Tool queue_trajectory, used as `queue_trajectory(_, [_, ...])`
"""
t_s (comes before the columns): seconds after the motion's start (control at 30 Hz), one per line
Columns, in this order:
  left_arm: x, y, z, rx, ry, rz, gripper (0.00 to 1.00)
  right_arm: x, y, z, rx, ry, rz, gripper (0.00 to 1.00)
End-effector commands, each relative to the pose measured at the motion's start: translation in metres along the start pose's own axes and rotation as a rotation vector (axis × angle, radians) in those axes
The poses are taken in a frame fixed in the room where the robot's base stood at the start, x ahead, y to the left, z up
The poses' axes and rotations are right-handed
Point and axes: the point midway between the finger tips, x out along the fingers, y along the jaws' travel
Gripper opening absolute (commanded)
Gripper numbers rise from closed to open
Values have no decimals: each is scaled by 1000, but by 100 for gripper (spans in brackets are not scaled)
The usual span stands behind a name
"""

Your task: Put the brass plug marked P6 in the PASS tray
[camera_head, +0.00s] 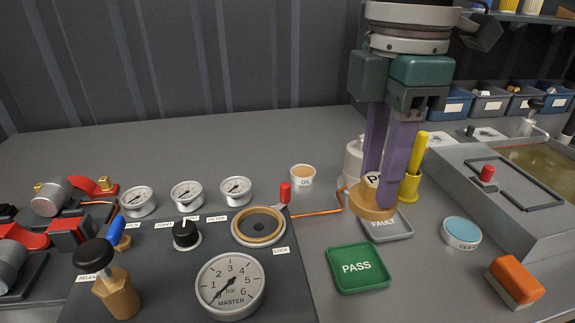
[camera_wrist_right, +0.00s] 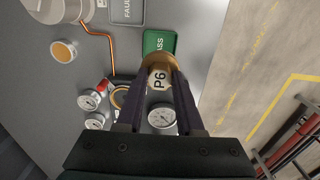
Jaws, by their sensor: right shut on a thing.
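My right gripper (camera_head: 384,185) is shut on the brass plug (camera_head: 370,204), a brass-coloured disc with a lighter top. The mark on it reads P6 in the right wrist view (camera_wrist_right: 159,79). In the head view the plug is held in front of the grey FAULT tray (camera_head: 388,230) and hides part of it. The green PASS tray (camera_head: 357,268) lies nearer, below and left of the plug in the head view. Its visible floor is empty. In the right wrist view the plug covers part of the PASS tray (camera_wrist_right: 160,41). My left gripper is not in view.
A copper pipe (camera_head: 318,212) ends near the plug. The gauge panel (camera_head: 290,285) is left of the PASS tray.

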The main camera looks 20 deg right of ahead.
Motion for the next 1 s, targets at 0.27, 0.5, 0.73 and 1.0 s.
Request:
queue_trajectory(0.27, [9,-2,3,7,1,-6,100,63,0,0,0,0,-1,0])
queue_trajectory(0.5, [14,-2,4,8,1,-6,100,90,0,0,1,-1,-2,0])
queue_trajectory(0.73, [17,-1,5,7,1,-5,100,113,0,0,0,-1,1,0])
queue_trajectory(1.0, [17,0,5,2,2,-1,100,114,0,0,0,0,1,0])
